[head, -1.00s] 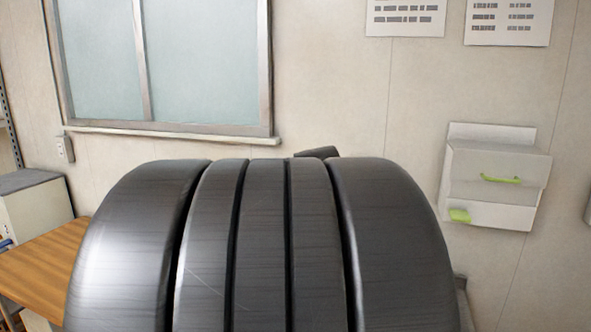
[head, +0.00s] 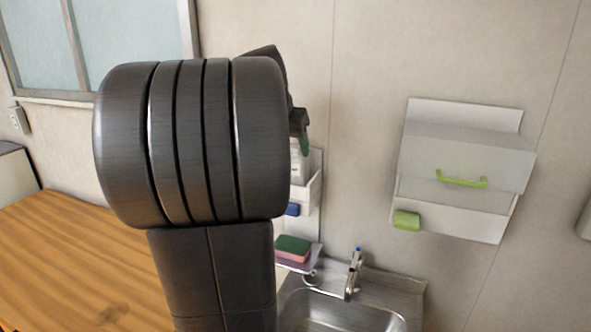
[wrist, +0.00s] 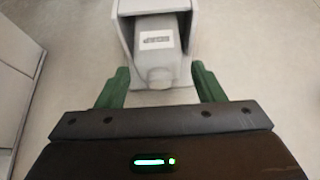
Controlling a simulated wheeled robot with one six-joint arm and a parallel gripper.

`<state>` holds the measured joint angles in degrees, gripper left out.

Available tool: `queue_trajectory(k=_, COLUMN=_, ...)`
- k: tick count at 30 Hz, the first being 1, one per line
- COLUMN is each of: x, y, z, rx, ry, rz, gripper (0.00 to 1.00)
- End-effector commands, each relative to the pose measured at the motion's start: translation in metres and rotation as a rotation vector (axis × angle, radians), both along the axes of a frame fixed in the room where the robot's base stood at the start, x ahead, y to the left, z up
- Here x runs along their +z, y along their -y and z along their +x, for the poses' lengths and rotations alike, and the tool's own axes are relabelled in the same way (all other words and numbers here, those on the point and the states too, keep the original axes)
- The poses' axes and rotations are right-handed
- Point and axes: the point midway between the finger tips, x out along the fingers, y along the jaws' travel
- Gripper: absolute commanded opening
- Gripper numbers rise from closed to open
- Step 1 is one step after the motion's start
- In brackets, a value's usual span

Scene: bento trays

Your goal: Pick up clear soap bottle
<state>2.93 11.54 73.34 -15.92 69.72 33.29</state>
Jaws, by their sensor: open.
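A pale, greyish bottle (wrist: 156,52) with a white label and a rounded cap sits in a white, open-fronted holder (wrist: 123,28) in the wrist view. The bottle's clear material cannot be made out for certain. My gripper (wrist: 161,70) has its two green fingers spread apart, one on each side of the cap end, with nothing clamped. In the head view the gripper (head: 303,143) is mostly hidden behind my arm, with a green finger showing. A pale bottle (head: 298,165) shows partly just below it, in a white wall shelf (head: 314,188).
A sink (head: 345,312) with a tap (head: 353,274) lies below. A green and pink sponge (head: 293,248) rests on a small ledge. A white wall box (head: 462,160) with a green handle hangs at right. A wooden table (head: 60,250) is at left.

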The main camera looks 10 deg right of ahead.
Motion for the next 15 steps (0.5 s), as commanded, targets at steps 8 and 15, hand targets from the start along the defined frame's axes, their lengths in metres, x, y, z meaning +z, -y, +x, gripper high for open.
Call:
queue_trajectory(k=8, x=-0.025, y=0.009, z=0.012, rx=0.0, ry=-0.001, rz=0.0, gripper=0.62)
queue_trajectory(k=15, x=-0.049, y=0.021, z=0.026, rx=-0.001, ry=-0.004, rz=0.001, gripper=0.62)
